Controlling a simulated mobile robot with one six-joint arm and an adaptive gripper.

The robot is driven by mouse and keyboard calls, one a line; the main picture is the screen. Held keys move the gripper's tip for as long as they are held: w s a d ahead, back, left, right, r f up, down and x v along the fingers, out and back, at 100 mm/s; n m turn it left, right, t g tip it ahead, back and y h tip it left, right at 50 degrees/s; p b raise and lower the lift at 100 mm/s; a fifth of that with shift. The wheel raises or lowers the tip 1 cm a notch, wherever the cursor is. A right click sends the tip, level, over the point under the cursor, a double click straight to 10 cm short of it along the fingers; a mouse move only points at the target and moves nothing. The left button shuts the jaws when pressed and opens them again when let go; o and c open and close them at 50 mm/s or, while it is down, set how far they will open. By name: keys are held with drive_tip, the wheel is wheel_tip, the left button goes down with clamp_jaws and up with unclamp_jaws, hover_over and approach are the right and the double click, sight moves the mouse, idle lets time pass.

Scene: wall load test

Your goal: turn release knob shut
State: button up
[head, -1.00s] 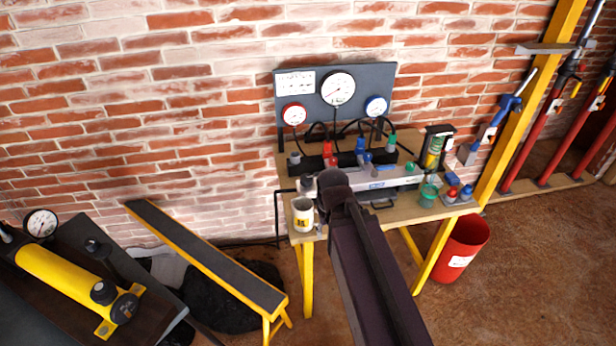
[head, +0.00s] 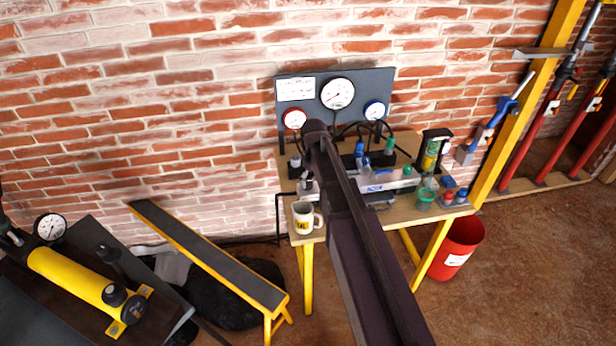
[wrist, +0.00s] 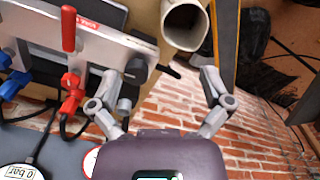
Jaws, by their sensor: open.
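In the wrist view my gripper (wrist: 160,82) is open, with its two grey fingers spread and nothing between the tips. A dark grey round knob (wrist: 135,70) sits at the end of the silver pump body (wrist: 105,42), beyond the left finger and apart from the right one. A second grey knob (wrist: 126,103) shows close beside the left finger. I cannot tell for sure which is the release knob, or whether the finger touches either. In the head view a grey knob (head: 295,161) stands at the manifold's left end. My arm hides the gripper there.
A white mug (head: 303,217) stands at the bench's (head: 400,214) left front corner, near the right finger in the wrist view (wrist: 184,24). A red-handled valve (wrist: 71,92) and hoses lie left of the gripper. A gauge panel (head: 365,84) stands behind.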

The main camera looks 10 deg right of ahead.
sight(307, 181)
drive_tip(key=w+r+n+p, duration=0.2)
drive_tip(key=w+r+n, duration=0.1)
drive_tip(key=w, duration=0.7)
drive_tip(key=shift+w, duration=0.2)
drive_tip(key=shift+f, duration=0.15)
wheel_tip(307, 181, down, 14)
drive_tip(key=b, duration=1.3)
drive_tip(key=shift+r+b, duration=0.25)
drive_tip(key=shift+b, duration=0.05)
drive_tip(key=c, duration=1.1)
